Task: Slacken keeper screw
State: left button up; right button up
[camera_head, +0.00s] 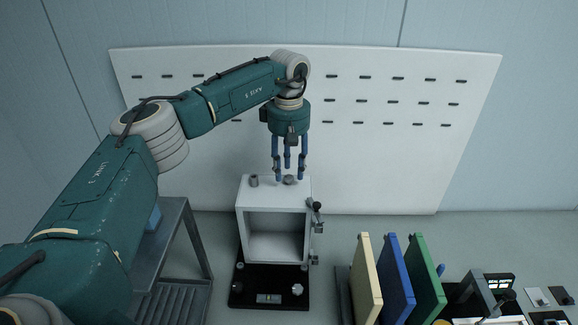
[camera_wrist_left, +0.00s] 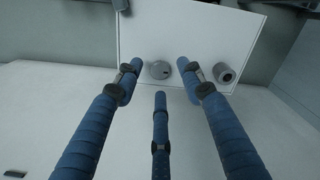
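A white open-fronted box fixture (camera_head: 241,226) stands on a black base. On its top is a low round grey knob (camera_head: 289,180), which looks like the keeper screw; it also shows in the left wrist view (camera_wrist_left: 160,69). My left gripper (camera_head: 289,173) points down over the knob with its three blue fingers open. In the left wrist view the fingertips (camera_wrist_left: 158,74) are spread around the knob, with gaps at the sides. I cannot tell how high the tips are above the top face. My right gripper is not in view.
A hollow grey cylinder (camera_head: 254,181) stands beside the knob on the box top. A black-knobbed latch (camera_head: 317,207) is on the box's right side. Yellow, blue and green panels (camera_head: 396,279) stand at the right. A slotted white board (camera_head: 400,150) is behind.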

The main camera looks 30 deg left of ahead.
pick_arm(q)
jog(key=shift+f, duration=0.7)
jog(key=shift+c, duration=1)
grip_shut()
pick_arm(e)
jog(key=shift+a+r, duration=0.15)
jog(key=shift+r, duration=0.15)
pick_arm(q)
jog(key=shift+n, duration=0.4)
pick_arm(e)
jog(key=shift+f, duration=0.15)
